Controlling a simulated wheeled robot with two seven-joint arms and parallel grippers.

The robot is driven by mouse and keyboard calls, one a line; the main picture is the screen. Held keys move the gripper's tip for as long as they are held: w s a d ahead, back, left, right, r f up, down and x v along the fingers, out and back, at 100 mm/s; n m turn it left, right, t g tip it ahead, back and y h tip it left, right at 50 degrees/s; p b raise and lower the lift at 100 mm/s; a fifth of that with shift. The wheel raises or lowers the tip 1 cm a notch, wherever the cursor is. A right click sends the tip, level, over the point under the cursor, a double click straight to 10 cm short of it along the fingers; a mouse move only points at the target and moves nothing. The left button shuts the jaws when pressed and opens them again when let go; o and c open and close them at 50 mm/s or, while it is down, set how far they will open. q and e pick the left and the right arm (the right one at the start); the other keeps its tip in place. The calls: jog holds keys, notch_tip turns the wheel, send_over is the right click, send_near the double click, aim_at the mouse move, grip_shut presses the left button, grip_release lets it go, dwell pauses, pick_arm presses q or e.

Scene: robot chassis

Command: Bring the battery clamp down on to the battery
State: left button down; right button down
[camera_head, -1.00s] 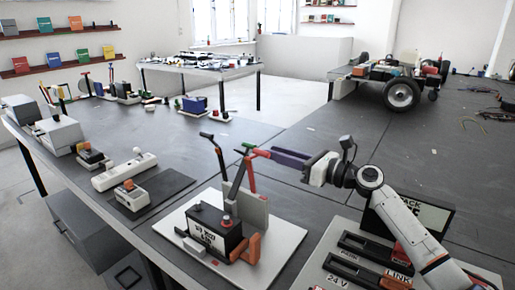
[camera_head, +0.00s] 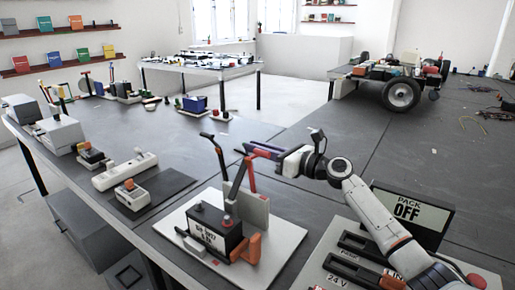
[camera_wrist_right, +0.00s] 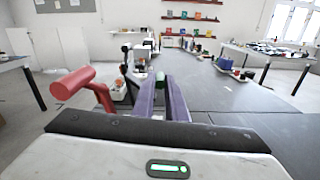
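The dark battery (camera_head: 213,228) with a white label stands upright on a pale baseplate (camera_head: 283,240), beside an orange bracket (camera_head: 248,248). The black lever (camera_head: 220,155) is to the left. The red lever (camera_head: 251,175) rises towards my right gripper (camera_head: 248,150), and its red grip (camera_wrist_right: 72,86) lies left of the fingers in the wrist view. My left gripper is out of view.
A display (camera_head: 410,212) reading PACK OFF stands on a panel (camera_head: 335,240) at right, partly behind my right arm. A white power strip (camera_head: 124,172) and a small switch box (camera_head: 132,195) lie left. Dark tabletop is clear behind the baseplate.

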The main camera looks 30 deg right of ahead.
jog(key=a+n+p, duration=0.1)
jog(key=s+a+r+n+p, duration=0.1)
jog(key=a+r+n+p, duration=0.1)
jog(key=p, duration=0.1)
jog(key=shift+s+a, duration=0.2)
jog(key=shift+s, duration=0.05)
jog(key=c, duration=2)
grip_release()
jog(key=shift+c, duration=0.2)
jog(key=shift+d, duration=0.1)
jog(key=b+v, duration=0.1)
jog(key=v, duration=0.9)
